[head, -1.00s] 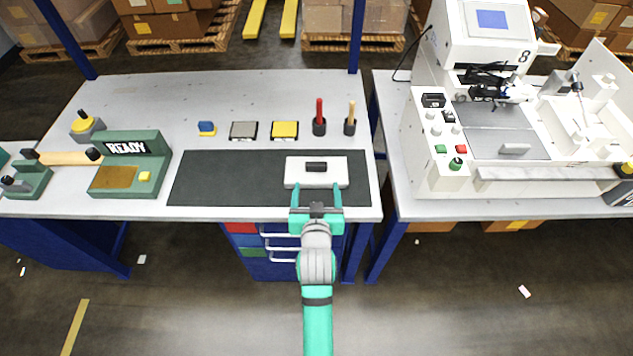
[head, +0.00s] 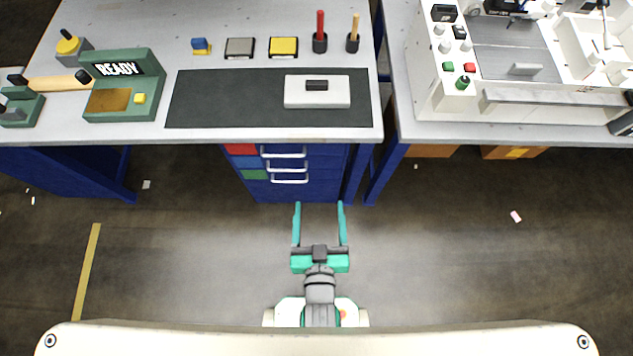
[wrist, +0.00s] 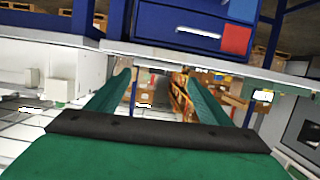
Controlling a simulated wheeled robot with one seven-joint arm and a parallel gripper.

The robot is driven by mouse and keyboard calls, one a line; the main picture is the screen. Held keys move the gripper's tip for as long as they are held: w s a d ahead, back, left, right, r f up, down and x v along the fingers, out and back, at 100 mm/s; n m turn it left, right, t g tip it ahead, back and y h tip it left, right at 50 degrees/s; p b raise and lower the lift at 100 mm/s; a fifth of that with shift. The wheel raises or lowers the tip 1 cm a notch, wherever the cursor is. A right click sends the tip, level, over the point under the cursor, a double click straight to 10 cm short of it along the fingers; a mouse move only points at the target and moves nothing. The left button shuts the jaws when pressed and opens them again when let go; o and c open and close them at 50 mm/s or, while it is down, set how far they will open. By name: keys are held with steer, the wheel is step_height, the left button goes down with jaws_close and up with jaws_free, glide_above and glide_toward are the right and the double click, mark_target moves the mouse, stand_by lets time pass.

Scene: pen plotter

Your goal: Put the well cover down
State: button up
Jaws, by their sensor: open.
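The well cover, a white rectangular plate (head: 317,96) with a black handle on top, lies flat on the right part of the dark mat (head: 220,98) in the head view. My gripper (head: 319,207) is open and empty. It is in front of the bench, over the floor, apart from the cover. In the wrist view the two green fingers (wrist: 160,88) are spread with nothing between them. The cover is not seen in the wrist view.
Blue drawers (head: 300,175) with light handles stand under the bench front. A green READY box (head: 124,84) stands at left. Grey and yellow pads (head: 283,47) and two upright holders are behind the mat. The white machine (head: 520,95) is on the right bench. The floor before the drawers is clear.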

steer(key=r+v, duration=0.1)
steer(key=v, duration=1)
steer(key=shift+a, duration=0.35)
steer(key=shift+s+r, duration=0.1)
steer(key=shift+r, duration=0.05)
stand_by(1.2)
